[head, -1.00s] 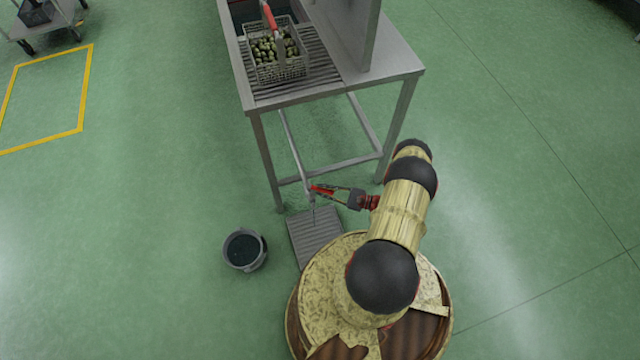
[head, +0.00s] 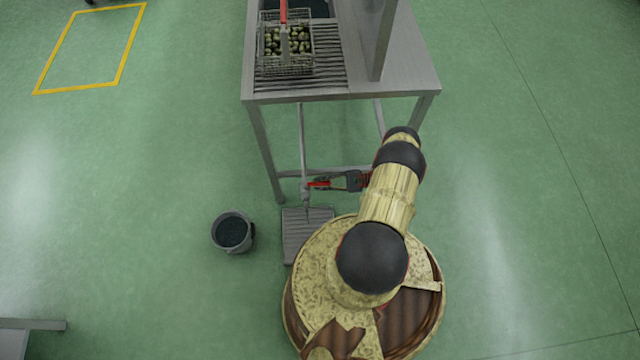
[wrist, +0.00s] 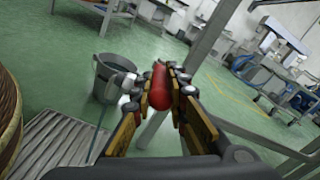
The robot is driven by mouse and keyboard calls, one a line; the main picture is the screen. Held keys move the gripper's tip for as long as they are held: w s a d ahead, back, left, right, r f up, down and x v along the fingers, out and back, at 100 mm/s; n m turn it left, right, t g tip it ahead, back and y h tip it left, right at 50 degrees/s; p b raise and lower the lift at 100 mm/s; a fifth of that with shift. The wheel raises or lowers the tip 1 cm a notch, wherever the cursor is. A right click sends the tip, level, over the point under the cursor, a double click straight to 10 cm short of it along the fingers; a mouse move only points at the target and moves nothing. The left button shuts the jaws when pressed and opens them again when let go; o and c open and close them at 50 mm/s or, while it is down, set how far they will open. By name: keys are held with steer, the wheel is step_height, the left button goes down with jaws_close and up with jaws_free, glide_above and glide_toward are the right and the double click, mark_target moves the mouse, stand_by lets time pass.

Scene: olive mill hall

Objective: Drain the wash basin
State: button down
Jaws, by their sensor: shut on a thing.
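The wash basin (head: 318,8) shows only in part at the top of the head view, with dark water in it. A drain pipe (head: 302,135) runs from under its steel table to a valve near the floor. My gripper (head: 318,184) is shut on the valve's red lever (wrist: 160,86), which points sideways from the pipe. A thin line, seemingly water, drops from the spout (wrist: 128,82) in the wrist view toward the floor grate (head: 300,240). A grey bucket (head: 232,232) with dark contents stands left of the grate.
A wire basket of olives (head: 286,45) with a red handle sits on the ribbed drainboard (head: 328,70). Table legs (head: 265,155) stand close to my arm. A yellow floor outline (head: 78,88) lies at upper left. The green floor to the right is clear.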

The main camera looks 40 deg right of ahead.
steer(key=shift+w+d, duration=0.1)
steer(key=shift+w, duration=0.05)
steer(key=c, duration=1.9)
jaws_free()
steer(key=shift+o, duration=0.5)
steer(key=v, duration=1.1)
steer(key=shift+s+d, duration=0.3)
